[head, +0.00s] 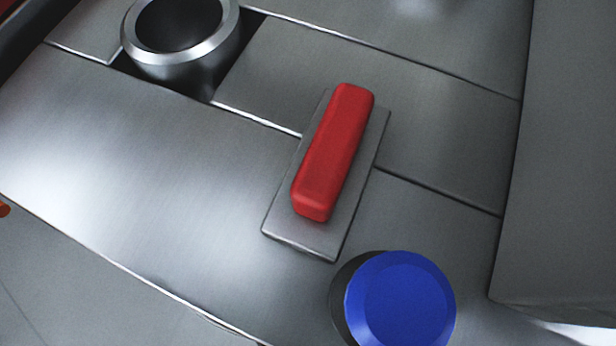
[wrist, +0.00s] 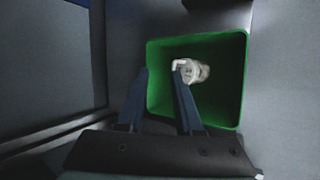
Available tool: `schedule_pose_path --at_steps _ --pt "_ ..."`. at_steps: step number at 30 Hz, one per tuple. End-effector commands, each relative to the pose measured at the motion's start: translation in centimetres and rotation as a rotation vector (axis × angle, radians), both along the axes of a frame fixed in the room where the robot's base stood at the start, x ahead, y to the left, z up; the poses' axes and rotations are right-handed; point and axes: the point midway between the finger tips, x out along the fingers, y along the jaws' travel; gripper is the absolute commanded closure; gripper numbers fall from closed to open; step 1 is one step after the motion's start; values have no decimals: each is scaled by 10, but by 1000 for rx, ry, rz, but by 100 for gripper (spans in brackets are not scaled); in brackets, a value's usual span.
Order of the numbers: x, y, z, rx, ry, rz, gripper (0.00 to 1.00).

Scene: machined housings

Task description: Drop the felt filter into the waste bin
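In the wrist view a green square-mouthed bin (wrist: 222,104) lies beyond my gripper, and I look into its opening. My gripper (wrist: 160,72) is at the bin's near left side, its two dark fingers spread apart with nothing between them. A small whitish piece (wrist: 193,71), probably the felt filter, shows against the bin's inside just past the right fingertip. It partly overlaps that fingertip in the picture. I cannot tell whether it rests on the bin's floor or is still above it. The head view shows neither bin, filter nor gripper.
In the head view a red bar (head: 333,150) sits on a small metal plate (head: 283,232). A blue round knob (head: 402,302) is in front, and a metal ring (head: 215,45) stands at the back left. A grey block (head: 565,150) rises at right.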

Motion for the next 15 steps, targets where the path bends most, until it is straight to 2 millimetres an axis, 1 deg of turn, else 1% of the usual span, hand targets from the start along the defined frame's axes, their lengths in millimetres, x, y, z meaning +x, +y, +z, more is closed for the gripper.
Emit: schedule_pose_path --at_steps 10,13,15 --pt "0 0 1 0 0 0 56" --pt "0 0 11 0 0 -1 56" --pt "0 -1 23 0 0 -1 56"
